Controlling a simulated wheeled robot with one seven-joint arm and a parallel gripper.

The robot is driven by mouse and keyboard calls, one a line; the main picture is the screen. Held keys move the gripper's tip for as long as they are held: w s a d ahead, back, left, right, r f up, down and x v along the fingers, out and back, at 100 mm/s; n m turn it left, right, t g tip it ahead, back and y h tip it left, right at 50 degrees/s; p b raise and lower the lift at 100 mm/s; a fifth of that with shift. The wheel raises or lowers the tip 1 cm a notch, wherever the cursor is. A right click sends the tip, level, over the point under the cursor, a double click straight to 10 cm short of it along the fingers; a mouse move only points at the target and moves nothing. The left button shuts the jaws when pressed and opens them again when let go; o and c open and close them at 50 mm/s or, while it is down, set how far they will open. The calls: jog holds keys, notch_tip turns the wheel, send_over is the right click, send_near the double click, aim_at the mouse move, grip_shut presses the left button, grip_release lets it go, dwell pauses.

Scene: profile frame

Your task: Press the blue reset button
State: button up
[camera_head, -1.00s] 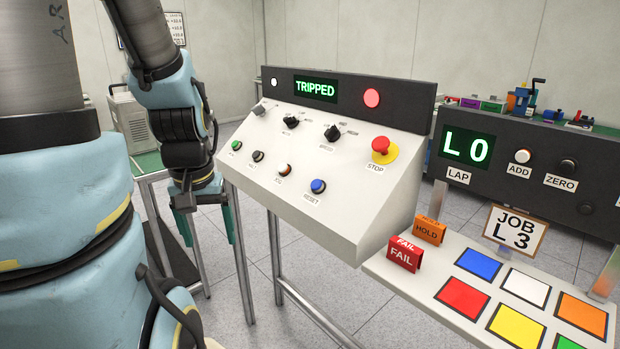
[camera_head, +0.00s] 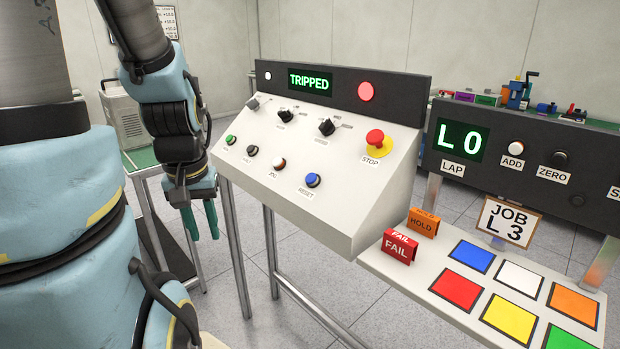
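The blue reset button (camera_head: 313,180) is at the right end of the lower button row on the white sloped control panel (camera_head: 330,215). A RESET label sits below it. The panel's display (camera_head: 310,82) reads TRIPPED in green. My gripper (camera_head: 204,222) hangs to the left of the panel, pointing down, with its green fingers below the level of the buttons. It is clear of the panel face and holds nothing that I can see. Two finger shapes show with a gap between them.
A red STOP knob (camera_head: 375,138) on a yellow base is at the panel's right. Black selector knobs (camera_head: 326,127) stand above the buttons. A white table (camera_head: 400,275) with coloured squares and FAIL and HOLD blocks is to the right. A green-topped table (camera_head: 140,158) stands behind my arm.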

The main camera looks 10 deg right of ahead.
grip_shut()
dwell(1.0)
